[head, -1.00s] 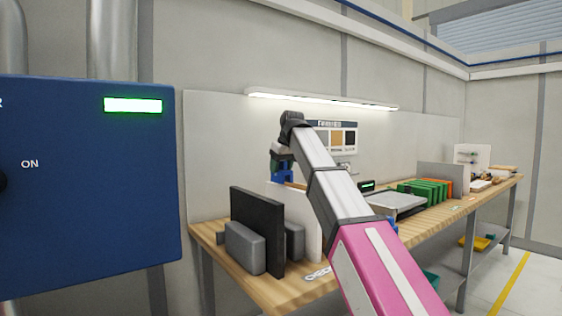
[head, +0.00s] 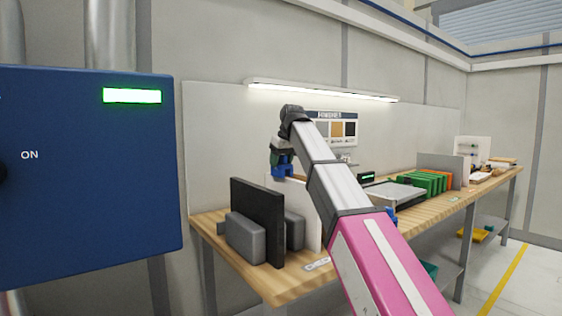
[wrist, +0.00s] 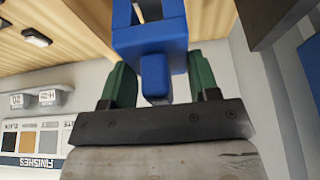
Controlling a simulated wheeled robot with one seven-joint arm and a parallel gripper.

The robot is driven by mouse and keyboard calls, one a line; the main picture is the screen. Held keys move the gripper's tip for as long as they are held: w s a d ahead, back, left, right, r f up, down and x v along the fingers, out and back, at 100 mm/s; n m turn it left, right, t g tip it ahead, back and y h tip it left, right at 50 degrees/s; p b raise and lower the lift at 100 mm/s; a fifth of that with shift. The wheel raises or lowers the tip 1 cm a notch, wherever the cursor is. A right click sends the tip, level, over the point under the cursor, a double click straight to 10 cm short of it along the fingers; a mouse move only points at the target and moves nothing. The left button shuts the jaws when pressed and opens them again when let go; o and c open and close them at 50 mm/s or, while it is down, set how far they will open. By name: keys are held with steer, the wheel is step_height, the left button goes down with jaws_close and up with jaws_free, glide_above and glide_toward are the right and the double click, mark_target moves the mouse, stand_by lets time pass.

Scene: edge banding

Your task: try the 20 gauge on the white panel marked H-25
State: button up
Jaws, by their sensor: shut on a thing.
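My gripper (wrist: 160,80) has dark green fingers shut on a blue gauge (wrist: 150,38), a block with a slot between two prongs. In the head view the gauge (head: 282,167) hangs from the gripper close to the top of a white panel (head: 307,206). I cannot tell whether it touches the panel. The panel stands upright on the bench, beside a black panel (head: 270,228) and partly behind my arm. Its marking is not readable here. The gauge's size number does not show clearly.
Grey blocks (head: 245,238) brace the panels on the wooden bench (head: 225,250). Further right are a grey tray (head: 394,194), green upright pieces (head: 425,184) and a grey divider (head: 455,170). A blue cabinet (head: 90,190) stands at left. A finishes board (head: 336,128) hangs behind.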

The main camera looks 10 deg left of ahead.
steer(key=shift+f, duration=0.65)
stand_by(0.7)
steer(key=o, duration=1.1)
steer(key=shift+c, duration=0.2)
steer(key=shift+r, duration=4.05)
